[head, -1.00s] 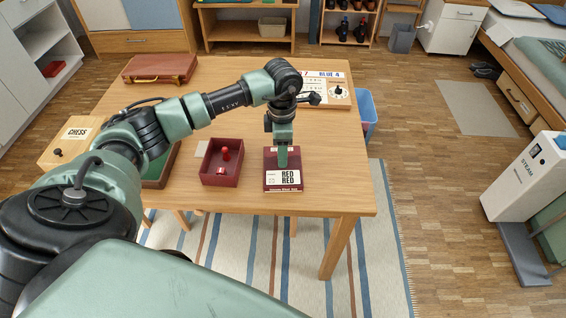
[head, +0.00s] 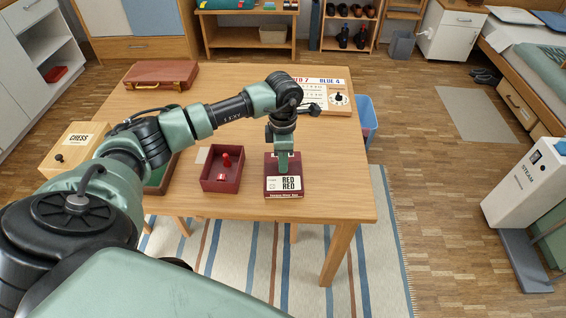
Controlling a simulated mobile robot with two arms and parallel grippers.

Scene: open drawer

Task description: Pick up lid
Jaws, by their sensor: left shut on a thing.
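The lid (head: 284,187) is a flat dark red piece with a white "RED RED" label, near the front edge of the wooden table. My left gripper (head: 283,168) reaches down over its back part and is shut on it. The fingers hide some of the lid's top, and I cannot tell whether it is clear of the table. An open dark red box (head: 221,186) with red pieces inside stands to the left of the lid. My right gripper is not in view.
On the table (head: 330,190) stand a wooden chess box (head: 75,150) at left, a brown case (head: 160,75) at the back left and a score board (head: 318,97) at the back right. The tabletop right of the lid is free. A blue bin (head: 366,115) stands beyond the right edge.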

